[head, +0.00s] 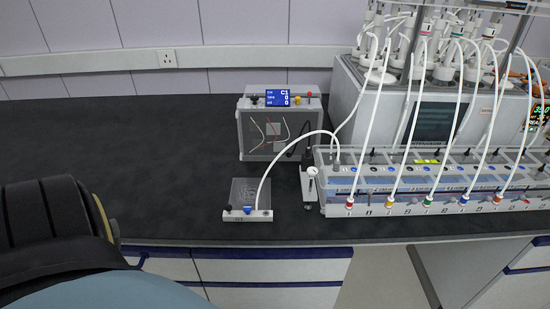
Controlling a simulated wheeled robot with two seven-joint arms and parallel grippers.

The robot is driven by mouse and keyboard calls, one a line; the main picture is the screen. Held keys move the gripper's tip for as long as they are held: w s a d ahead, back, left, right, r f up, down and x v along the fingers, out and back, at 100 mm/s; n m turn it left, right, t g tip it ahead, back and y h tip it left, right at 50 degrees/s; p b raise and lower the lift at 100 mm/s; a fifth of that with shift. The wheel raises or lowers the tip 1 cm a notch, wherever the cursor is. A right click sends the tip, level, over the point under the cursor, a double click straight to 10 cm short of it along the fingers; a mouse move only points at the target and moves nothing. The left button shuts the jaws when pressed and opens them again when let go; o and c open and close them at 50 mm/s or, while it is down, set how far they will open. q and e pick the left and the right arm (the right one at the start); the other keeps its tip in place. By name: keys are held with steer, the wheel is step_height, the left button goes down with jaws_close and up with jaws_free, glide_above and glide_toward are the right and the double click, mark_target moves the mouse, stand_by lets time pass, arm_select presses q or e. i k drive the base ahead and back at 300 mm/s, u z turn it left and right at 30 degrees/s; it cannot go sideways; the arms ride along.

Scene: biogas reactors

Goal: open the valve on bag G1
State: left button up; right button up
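A clear flat bag (246,190) lies on the dark bench top left of the reactor unit. A white bar (236,217) runs along its front edge with a small label too blurred to read surely; I take this as bag G1. Whether the valve is open cannot be told. Neither gripper is in view; a dark part of my arm fills the lower left.
A clear-walled box with a blue display (278,98) stands behind the bag. A white stand (309,188) is close to the bag's right. The long reactor unit (430,205) with several tubes and coloured valves fills the right. The bench left of the bag is clear.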

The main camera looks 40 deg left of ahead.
mark_target(246, 209)
steer(key=z, duration=0.05)
steer(key=i, duration=0.45)
steer(key=u, duration=2.7)
